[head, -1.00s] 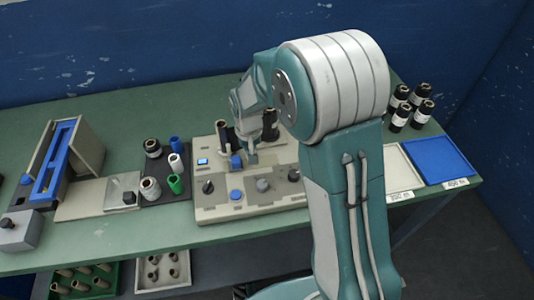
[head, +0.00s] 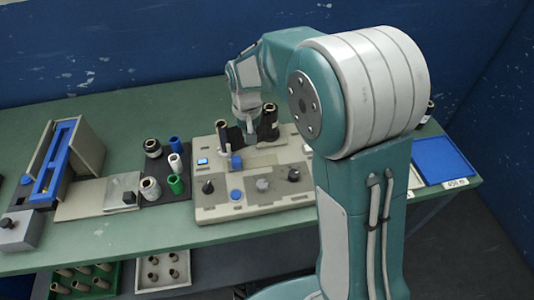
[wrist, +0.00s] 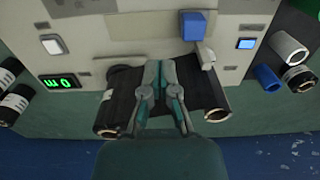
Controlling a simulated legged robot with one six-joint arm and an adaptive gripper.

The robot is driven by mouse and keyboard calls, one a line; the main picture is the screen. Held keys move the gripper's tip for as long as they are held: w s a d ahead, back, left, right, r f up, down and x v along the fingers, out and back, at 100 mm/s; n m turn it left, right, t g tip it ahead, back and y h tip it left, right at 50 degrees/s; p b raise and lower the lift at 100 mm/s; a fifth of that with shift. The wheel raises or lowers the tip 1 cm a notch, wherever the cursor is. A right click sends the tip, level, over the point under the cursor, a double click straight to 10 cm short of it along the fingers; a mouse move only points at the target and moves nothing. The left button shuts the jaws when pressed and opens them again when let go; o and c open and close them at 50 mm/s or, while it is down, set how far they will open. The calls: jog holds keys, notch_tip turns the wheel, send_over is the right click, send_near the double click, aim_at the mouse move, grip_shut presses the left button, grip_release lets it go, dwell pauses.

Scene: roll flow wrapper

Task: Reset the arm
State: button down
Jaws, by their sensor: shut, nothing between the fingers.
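My gripper (head: 250,143) hangs over the back part of the grey wrapper machine (head: 212,212), between two dark upright rolls. In the wrist view its fingers (wrist: 163,66) are together with nothing between them. The left roll (wrist: 112,115) and the right roll (wrist: 212,112) lie on either side of the fingers there. I cannot tell whether the fingers touch the machine. My arm covers part of the table on the right.
A blue tray (head: 441,160) lies at the table's right end. A dark mat (head: 158,184) with several small rolls stands left of the machine, beside a beige and blue fixture (head: 75,155). The blue wall (head: 120,40) is behind the table. The back left tabletop is clear.

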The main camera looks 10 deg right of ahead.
dwell(0.4)
jog(key=s+d+r+t, duration=0.3)
jog(key=s+d+r, duration=0.3)
jog(key=s+r, duration=0.55)
jog(key=s+d+r+t, duration=0.1)
jog(key=s, duration=0.5)
jog(key=s+d+r+t, duration=0.1)
jog(key=s+d, duration=0.1)
jog(key=s, duration=0.3)
jog(key=shift+s+r+t, duration=0.3)
jog(key=shift+s+r, duration=0.05)
jog(key=shift+r, duration=0.05)
dwell(1.1)
